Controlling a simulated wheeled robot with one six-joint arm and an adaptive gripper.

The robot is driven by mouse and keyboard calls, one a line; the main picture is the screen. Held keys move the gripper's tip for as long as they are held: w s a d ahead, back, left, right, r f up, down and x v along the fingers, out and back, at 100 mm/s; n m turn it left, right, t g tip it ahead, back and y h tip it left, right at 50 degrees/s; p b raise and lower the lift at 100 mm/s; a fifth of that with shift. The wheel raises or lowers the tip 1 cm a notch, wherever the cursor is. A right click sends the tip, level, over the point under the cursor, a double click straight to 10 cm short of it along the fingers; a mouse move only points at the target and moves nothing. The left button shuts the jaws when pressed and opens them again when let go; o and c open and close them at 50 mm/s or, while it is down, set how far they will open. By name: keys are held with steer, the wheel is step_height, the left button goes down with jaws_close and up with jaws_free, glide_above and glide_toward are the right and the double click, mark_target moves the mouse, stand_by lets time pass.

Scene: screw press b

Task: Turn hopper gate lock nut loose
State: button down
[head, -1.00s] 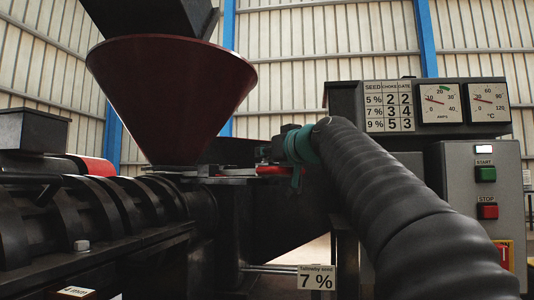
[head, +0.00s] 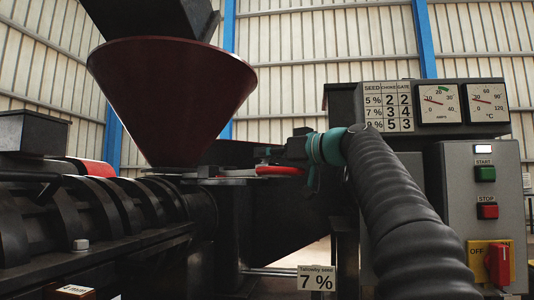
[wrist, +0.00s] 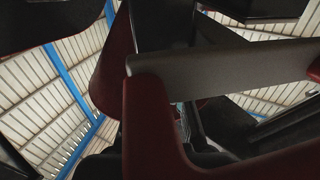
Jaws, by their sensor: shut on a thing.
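The dark red hopper (head: 172,98) stands over the press. Below its outlet is the pale gate plate (head: 228,181), with a red loop handle (head: 281,171) at its right end. My gripper (head: 266,154) is at the gate, just above the handle, reaching in from the right with its teal wrist band beside it. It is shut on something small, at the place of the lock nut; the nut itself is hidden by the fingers. In the wrist view the red handle (wrist: 150,125) and the grey plate (wrist: 220,72) fill the foreground and cover most of my fingers.
The control box (head: 458,190) with start and stop buttons and a red switch (head: 499,264) stands close to my arm at right. Gauges and a seed table (head: 388,106) are above it. A 7 % card (head: 316,279) hangs below the gate. The ribbed press barrel (head: 90,215) is at left.

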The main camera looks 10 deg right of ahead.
steer(key=c, duration=1.2)
jaws_free()
steer(key=shift+c, duration=0.2)
steer(key=v, duration=1.2)
